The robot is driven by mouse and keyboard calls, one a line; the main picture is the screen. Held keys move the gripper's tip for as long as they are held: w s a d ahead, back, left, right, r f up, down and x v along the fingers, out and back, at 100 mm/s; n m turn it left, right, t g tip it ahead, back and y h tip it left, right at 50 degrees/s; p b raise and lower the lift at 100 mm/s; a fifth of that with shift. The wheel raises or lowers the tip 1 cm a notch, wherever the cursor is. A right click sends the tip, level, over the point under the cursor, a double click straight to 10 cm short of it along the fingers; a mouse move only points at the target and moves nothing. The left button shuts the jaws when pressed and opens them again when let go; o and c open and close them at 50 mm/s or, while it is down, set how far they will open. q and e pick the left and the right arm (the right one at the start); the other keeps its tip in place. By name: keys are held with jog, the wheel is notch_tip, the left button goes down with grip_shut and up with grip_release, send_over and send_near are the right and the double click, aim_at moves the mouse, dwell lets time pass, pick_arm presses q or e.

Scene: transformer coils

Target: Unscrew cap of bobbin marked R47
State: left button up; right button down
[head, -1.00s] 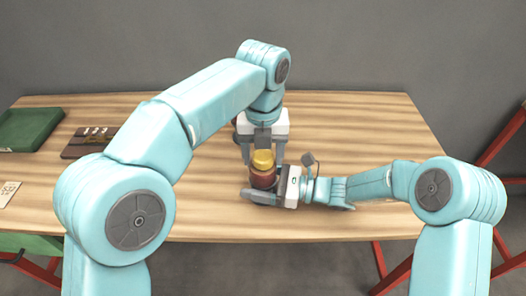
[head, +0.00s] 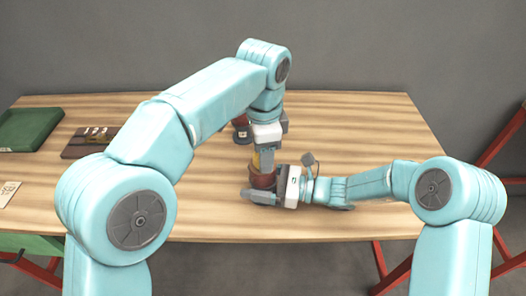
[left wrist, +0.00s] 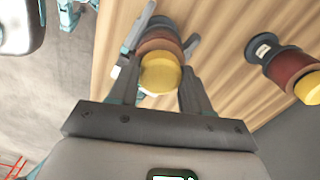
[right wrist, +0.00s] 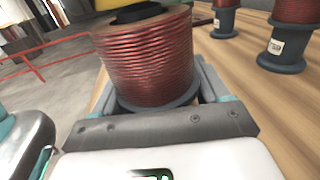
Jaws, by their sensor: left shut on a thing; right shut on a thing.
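A bobbin wound in copper-red wire (right wrist: 150,60) stands upright on the table in the right wrist view. My right gripper (head: 262,196) is shut around its lower part from the right side. My left gripper (head: 264,162) points down from above and is shut on the bobbin's yellow cap (left wrist: 162,74), which shows between its fingers in the left wrist view. The cap is mostly hidden by the fingers in the head view. No marking shows on the held bobbin. Another bobbin (left wrist: 290,68) with a pale label and a yellow cap stands nearby.
Labelled bobbins, including one at the right (right wrist: 284,48), stand behind the held one. A white card (head: 8,190) lies near. The table's right side is clear.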

pick_arm(q)
jog(key=n, duration=1)
jog(key=shift+n, duration=0.3)
jog(key=n, duration=2)
jog(key=shift+r+n, duration=0.1)
jog(key=shift+n, duration=0.3)
jog(key=n, duration=0.4)
jog(key=shift+n, duration=0.4)
jog(key=n, duration=0.5)
jog(key=shift+n, duration=0.4)
jog(key=shift+a, duration=0.1)
